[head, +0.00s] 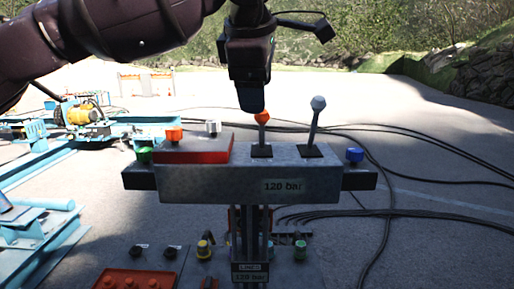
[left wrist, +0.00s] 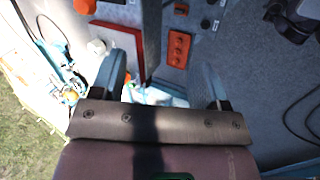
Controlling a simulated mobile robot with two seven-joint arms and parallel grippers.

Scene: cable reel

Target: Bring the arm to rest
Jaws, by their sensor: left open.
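My left arm comes in from the upper left of the head view. Its gripper (head: 250,104) points down over the grey control console (head: 215,183). The fingertips are just above or beside the orange-knobbed lever (head: 262,118); whether they touch it I cannot tell. In the left wrist view the two fingers of the gripper (left wrist: 162,82) are spread apart, with no object clearly held between them. A second lever with a grey knob (head: 318,103) leans slightly right on the console. My right gripper is not in view.
A red plate (head: 192,151) lies on the console's left part. A green knob (head: 144,155) and a blue knob (head: 355,155) sit at its ends. Black cables (head: 420,165) run over the ground at right. Blue machinery (head: 40,235) stands at left. Open pavement lies behind.

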